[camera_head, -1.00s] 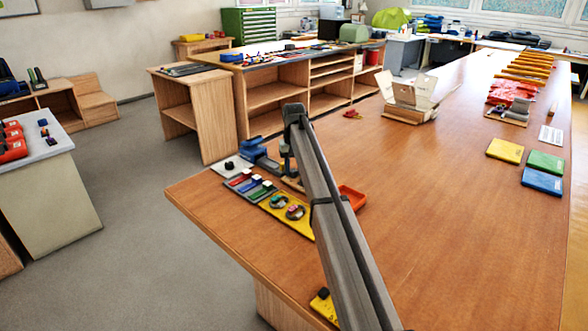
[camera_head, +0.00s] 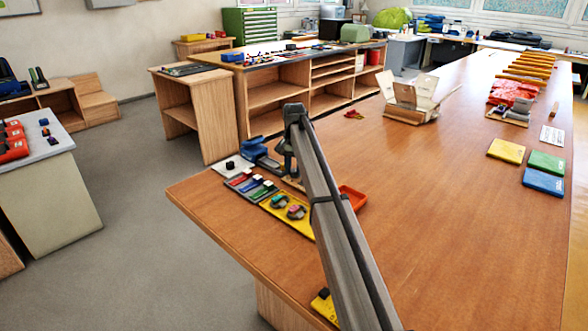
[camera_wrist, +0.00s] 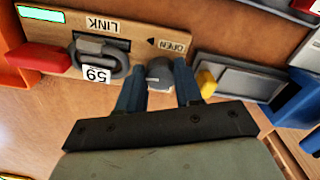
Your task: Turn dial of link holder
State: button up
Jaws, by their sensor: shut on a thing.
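The link holder (camera_wrist: 62,18) is a wooden board with LINK and OPEN labels, upside down in the wrist view. Its grey dial (camera_wrist: 160,77) sits below the OPEN label, between the blue fingers of my gripper (camera_wrist: 158,68), which is shut on it. A dark grey link (camera_wrist: 100,58) lies on the holder left of the dial, with a white tag (camera_wrist: 97,75) beside it. In the head view my gripper (camera_head: 286,160) is low over the bench's left part, and my arm hides most of the holder.
A red block (camera_wrist: 38,57) is at the holder's left end. A grey fixture with a yellow knob (camera_wrist: 206,83) stands right of my fingers. In the head view a blue tool (camera_head: 258,150), a yellow tray (camera_head: 303,228) and an orange tray (camera_head: 352,197) are close by.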

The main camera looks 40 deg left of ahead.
aim_at(294, 170)
jog(key=o, duration=1)
jog(key=shift+o, duration=0.2)
jog(key=shift+a+r, duration=0.1)
jog(key=shift+r, duration=3.95)
